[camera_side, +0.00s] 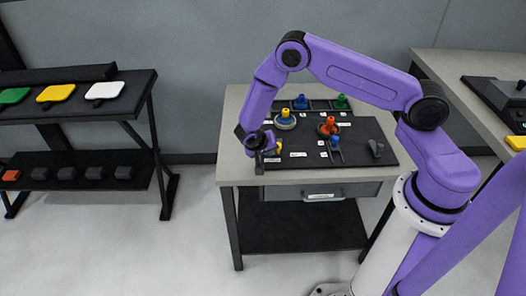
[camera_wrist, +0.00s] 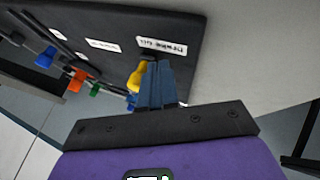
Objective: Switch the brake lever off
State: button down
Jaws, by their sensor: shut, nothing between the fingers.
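A small yellow lever handle (camera_wrist: 138,75) stands on the dark panel (camera_wrist: 105,18) in the wrist view. A white label (camera_wrist: 161,47) beside it seems to begin with "Brake"; the rest is hard to read. In the side view the handle shows only as a small yellow spot (camera_side: 279,147) at the panel's left front. My gripper (camera_wrist: 159,66) is shut and empty, its dark blue fingers right beside the yellow handle. I cannot tell whether they touch it. In the side view my gripper (camera_side: 260,165) is low over the panel's left edge. The lever's base is partly hidden by the fingers.
The panel also holds a blue knob (camera_side: 302,102), a green knob (camera_side: 341,100), an orange knob (camera_side: 331,124), a blue-tipped lever (camera_side: 335,142) and a black control (camera_side: 376,148). A black rack (camera_side: 75,117) with coloured pieces stands at left. Bare table (camera_side: 233,130) lies left of the panel.

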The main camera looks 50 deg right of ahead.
jog(key=shift+s+d, duration=0.1)
jog(key=shift+s, duration=0.05)
dwell(0.3)
jog(key=shift+s+d+n+t, duration=0.2)
jog(key=shift+s+n+t, duration=0.25)
jog(key=shift+n, duration=0.25)
jog(key=shift+s+d, duration=0.45)
jog(key=shift+s, duration=0.2)
jog(key=shift+s+d, duration=0.45)
jog(key=shift+s, duration=0.15)
jog(key=shift+s+d, duration=0.8)
jog(key=shift+d, duration=0.3)
jog(key=shift+s+d, duration=0.2)
jog(key=shift+d, duration=0.45)
jog(key=shift+s+d, duration=0.2)
jog(key=shift+d, duration=0.45)
